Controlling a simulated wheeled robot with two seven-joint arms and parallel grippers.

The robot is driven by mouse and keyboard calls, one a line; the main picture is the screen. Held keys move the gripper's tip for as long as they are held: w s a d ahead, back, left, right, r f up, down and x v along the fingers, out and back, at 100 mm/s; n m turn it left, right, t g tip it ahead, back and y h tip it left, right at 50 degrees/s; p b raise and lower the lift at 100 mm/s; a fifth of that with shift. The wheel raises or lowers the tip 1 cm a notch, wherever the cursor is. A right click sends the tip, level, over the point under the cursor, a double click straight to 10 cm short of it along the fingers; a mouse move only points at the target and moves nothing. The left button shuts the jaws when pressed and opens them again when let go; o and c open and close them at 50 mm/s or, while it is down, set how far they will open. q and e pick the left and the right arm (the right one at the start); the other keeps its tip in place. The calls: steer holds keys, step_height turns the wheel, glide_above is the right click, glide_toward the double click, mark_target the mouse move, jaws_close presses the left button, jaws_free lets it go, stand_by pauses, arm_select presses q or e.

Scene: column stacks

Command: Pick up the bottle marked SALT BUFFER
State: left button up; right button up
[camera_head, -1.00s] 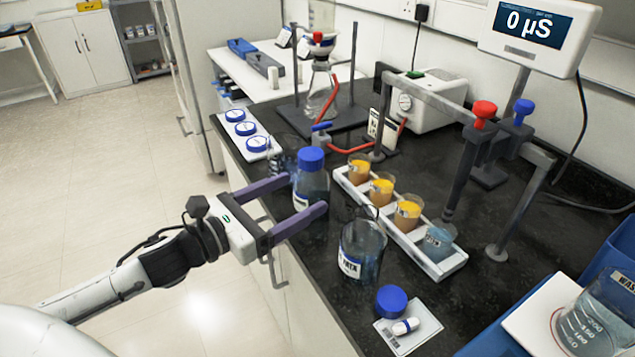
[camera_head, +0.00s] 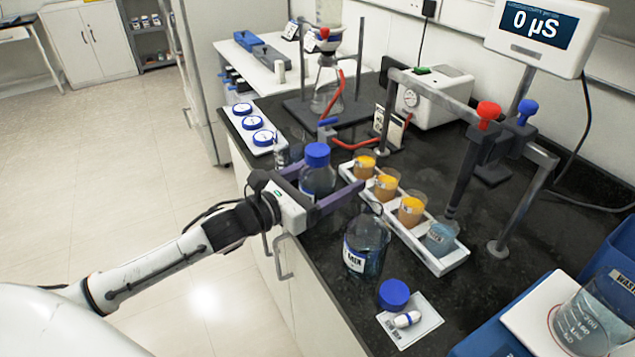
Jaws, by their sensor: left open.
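A clear bottle with a blue cap (camera_head: 317,155) stands upright near the left edge of the black bench. Its label is hidden, so I cannot read whether it says SALT BUFFER. My left gripper (camera_head: 342,178) is open around it, with one purple finger on the near side and the other on the far side, partly hidden behind the bottle. The bottle sits deep between the fingers, close to the palm. I cannot tell whether the fingers touch it. An uncapped labelled bottle (camera_head: 367,247) stands nearer the front. My right gripper is not in view.
A white rack (camera_head: 432,258) with several beakers stands just right of the gripper. A loose blue cap (camera_head: 393,294) lies by a white card in front. A tray of blue lids (camera_head: 257,141) and a flask stand (camera_head: 323,112) are behind. A metal frame (camera_head: 520,200) rises at right.

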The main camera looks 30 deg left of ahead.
arm_select(q)
steer(key=c, duration=1.2)
steer(key=shift+r, duration=0.15)
steer(key=shift+c, duration=1.3)
